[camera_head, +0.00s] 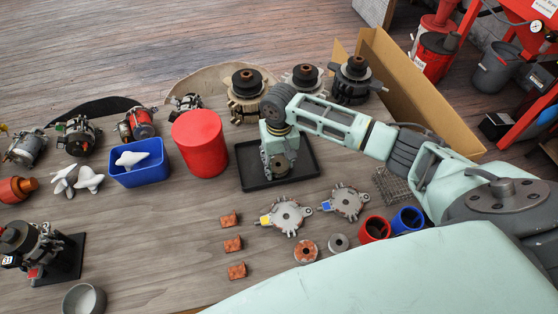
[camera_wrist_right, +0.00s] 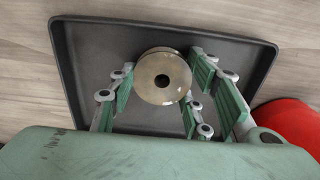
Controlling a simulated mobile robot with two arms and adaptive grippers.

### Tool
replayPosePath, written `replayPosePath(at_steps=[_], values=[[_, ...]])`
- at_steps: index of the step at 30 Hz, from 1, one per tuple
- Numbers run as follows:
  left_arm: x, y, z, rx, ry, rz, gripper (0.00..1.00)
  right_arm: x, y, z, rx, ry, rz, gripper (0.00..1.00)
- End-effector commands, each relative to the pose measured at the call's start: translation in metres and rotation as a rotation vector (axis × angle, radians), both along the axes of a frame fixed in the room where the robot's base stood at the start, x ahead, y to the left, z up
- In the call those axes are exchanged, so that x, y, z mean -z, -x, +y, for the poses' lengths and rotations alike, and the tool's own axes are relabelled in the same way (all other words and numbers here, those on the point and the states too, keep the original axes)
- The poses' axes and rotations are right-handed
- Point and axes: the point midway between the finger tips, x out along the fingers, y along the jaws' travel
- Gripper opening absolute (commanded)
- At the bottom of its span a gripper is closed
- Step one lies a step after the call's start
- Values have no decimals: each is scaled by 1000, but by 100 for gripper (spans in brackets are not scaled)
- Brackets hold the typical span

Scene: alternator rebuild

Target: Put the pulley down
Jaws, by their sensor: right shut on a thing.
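The pulley (camera_wrist_right: 163,77) is a round, brass-grey grooved wheel with a dark centre hole. In the right wrist view it sits between the green-padded fingers of my right gripper (camera_wrist_right: 158,98), which is shut on it. In the head view my right gripper (camera_head: 279,160) points down over the black tray (camera_head: 249,172), and the pulley is mostly hidden by it. The tray also fills the background in the right wrist view (camera_wrist_right: 85,50). No other thing shows in the tray. I cannot tell whether the pulley touches the tray floor. My left gripper is not in view.
A red cylinder (camera_head: 199,143) stands just left of the tray. A blue bin (camera_head: 139,174) is farther left. Rotors (camera_head: 354,80) stand behind; two grey end housings (camera_head: 286,215) lie in front. Red and blue cups (camera_head: 407,220) are at right. The table between the red cylinder and the copper-coloured blocks (camera_head: 232,244) is clear.

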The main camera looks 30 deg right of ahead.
Motion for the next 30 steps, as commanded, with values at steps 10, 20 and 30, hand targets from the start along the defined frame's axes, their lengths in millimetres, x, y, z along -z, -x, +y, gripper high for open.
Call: replayPosePath(at_steps=[10,20,30], values=[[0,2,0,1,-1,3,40,3,0,1,-1,-2,-1,10],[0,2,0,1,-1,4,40,3,0,1,-1,-1,0,64],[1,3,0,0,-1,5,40,-8,-1,0,0,-2,-3,64]])
